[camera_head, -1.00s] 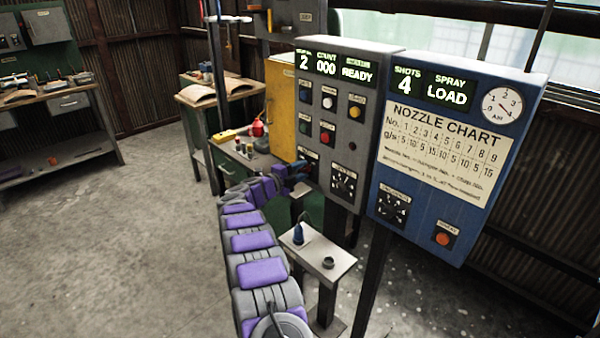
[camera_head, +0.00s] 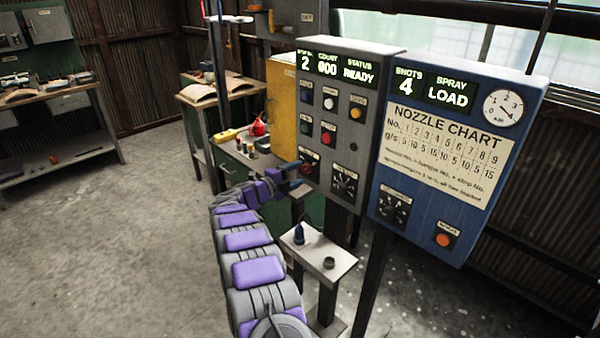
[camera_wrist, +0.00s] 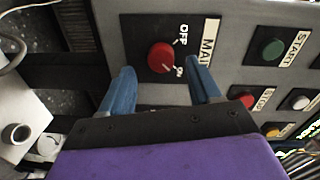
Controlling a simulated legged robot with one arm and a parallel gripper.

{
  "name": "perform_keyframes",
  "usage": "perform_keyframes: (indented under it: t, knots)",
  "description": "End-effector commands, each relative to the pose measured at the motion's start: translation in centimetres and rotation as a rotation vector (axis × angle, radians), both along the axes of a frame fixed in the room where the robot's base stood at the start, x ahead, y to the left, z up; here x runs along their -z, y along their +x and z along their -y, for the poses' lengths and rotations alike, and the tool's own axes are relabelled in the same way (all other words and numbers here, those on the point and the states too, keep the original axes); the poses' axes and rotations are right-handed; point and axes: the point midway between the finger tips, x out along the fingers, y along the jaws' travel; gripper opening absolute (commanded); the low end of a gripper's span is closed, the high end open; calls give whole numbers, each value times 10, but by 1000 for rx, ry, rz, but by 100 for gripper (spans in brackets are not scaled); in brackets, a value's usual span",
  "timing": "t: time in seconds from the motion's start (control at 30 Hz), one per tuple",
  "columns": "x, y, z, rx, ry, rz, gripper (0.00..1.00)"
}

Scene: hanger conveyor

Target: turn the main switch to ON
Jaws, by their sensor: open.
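The main switch is a round red knob on a black plate, low on the grey control panel (camera_head: 345,110). In the wrist view the red knob (camera_wrist: 160,56) shows clearly, with a MAIN label beside it and OFF and ON marks at its edge. I see no contact with the knob. In the head view the gripper (camera_head: 296,168) is right at the panel's lower left.
Start (camera_wrist: 271,46) and stop (camera_wrist: 243,97) buttons lie right of the switch in the wrist view. A blue spray panel (camera_head: 455,150) stands to the right. A small white stand (camera_head: 325,262) with a blue nozzle-like item is below. Open floor lies to the left.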

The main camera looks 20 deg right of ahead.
Motion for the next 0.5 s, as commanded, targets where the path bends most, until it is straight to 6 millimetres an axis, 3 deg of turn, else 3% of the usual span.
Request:
perform_keyframes:
  t: [0.1,0.5]
  knots:
    - [-4,-8,-29,-7,1,-3,63]
    - [-5,-37,-108,-3,1,-4,63]
